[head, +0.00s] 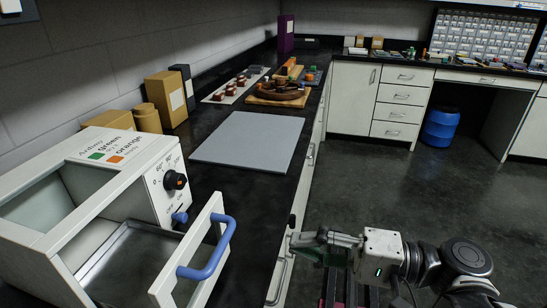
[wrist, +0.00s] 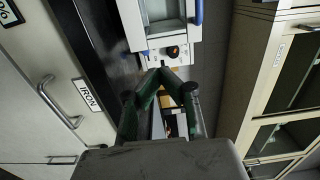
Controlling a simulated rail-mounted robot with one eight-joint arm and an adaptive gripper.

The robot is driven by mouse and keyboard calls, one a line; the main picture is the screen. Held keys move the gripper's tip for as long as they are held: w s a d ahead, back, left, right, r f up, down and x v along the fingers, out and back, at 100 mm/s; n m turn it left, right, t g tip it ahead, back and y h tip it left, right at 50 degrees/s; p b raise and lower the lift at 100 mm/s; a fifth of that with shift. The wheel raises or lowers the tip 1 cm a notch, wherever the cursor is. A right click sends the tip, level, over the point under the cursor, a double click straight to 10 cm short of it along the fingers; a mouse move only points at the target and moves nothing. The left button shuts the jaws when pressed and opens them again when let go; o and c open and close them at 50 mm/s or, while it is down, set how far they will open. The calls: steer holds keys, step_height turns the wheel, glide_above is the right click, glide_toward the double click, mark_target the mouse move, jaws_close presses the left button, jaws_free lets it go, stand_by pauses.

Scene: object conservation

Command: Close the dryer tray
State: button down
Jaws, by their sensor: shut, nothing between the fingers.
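The white dryer (head: 130,165) stands on the black counter at the left of the head view, with an open front and a black dial on its panel. Its metal tray (head: 130,250) is pulled out, with a white front panel and a blue handle (head: 212,262) towards the counter's front edge.
A grey mat (head: 250,140) lies on the counter behind the dryer. Brown boxes (head: 165,100) stand along the wall. Cabinets with handles line the counter front. The floor (head: 400,190) at right is open.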

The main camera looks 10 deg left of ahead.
steer(key=shift+w+a+b, duration=0.25)
steer(key=shift+a+b, duration=0.05)
steer(key=shift+a, duration=1.45)
steer(key=shift+w+a+b, duration=0.25)
steer(key=shift+w+a, duration=0.05)
steer(key=shift+a, duration=1.45)
steer(key=shift+w+a+b, duration=0.25)
steer(key=shift+a+b, duration=0.05)
steer(key=shift+a, duration=1.45)
